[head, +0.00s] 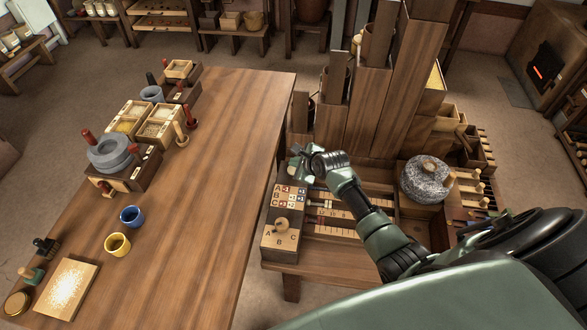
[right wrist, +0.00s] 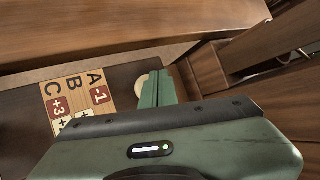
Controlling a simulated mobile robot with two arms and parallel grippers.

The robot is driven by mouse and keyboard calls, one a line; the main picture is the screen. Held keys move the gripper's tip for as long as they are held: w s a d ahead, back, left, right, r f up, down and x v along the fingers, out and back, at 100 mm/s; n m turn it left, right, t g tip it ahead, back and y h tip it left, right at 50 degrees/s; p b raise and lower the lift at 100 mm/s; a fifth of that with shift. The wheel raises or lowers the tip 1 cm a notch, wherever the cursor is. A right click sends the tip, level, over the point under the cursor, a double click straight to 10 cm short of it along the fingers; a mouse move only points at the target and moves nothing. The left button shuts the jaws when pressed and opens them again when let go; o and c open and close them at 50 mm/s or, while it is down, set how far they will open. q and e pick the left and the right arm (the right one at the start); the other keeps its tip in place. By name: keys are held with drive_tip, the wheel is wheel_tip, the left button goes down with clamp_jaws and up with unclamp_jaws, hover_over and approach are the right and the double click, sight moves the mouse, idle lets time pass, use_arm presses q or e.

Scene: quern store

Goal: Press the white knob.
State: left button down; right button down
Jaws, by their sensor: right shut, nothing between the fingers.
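A pale, cream-white round knob (right wrist: 138,88) shows in the right wrist view, partly hidden behind the fingers of my right gripper (right wrist: 157,88). It lies beside a panel with the letters A, B, C and red and cream number tiles (right wrist: 75,98). In the head view my right gripper (head: 296,158) is shut and empty, over the far end of the same lettered panel (head: 289,194). I cannot tell whether the fingertips touch the knob. My left gripper is not in view.
A wooden dial box marked A, B, C (head: 281,238) stands at the near end of the panel. Tall wooden chutes (head: 352,112) rise just beyond my gripper. A millstone (head: 427,180) sits to the right. The long table (head: 215,165) on the left has a wide clear stretch.

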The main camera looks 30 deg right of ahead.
drive_tip(key=shift+f, duration=0.1)
idle(0.3)
drive_tip(key=shift+f, duration=0.3)
drive_tip(key=shift+f+b, duration=0.5)
drive_tip(key=shift+f, duration=0.4)
idle(0.8)
drive_tip(key=shift+s, duration=0.1)
drive_tip(key=shift+r+p, duration=1.25)
drive_tip(key=shift+p, duration=0.2)
wheel_tip(320, 180, up, 5)
drive_tip(key=p, duration=0.5)
drive_tip(key=shift+r+p, duration=0.1)
drive_tip(key=shift+p, duration=0.3)
